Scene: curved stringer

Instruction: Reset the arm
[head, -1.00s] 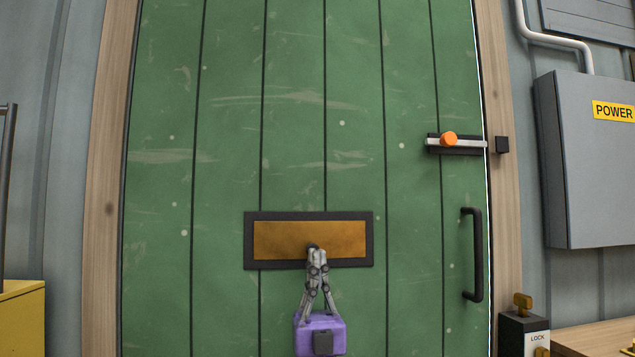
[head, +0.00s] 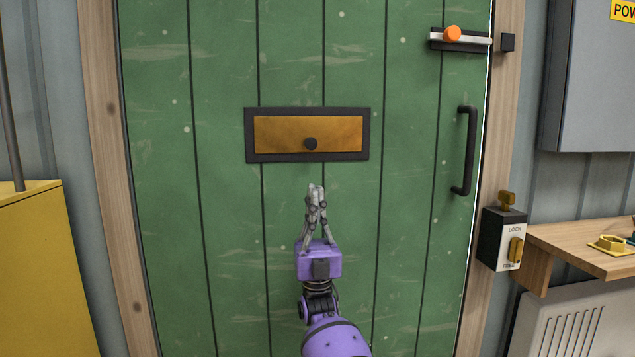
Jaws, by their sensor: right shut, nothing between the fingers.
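My right gripper (head: 316,188) is shut and empty, pointing up in front of the green door (head: 222,245). The purple wrist and arm come in from the bottom of the head view. The flap lies flat in its black frame. My left gripper is not in the picture.
A bolt with an orange knob (head: 452,34) and a black pull handle (head: 464,150) are on the door's right side. A lock box (head: 501,238) and wooden shelf (head: 585,250) stand at the right. A yellow cabinet (head: 40,270) stands at the left.

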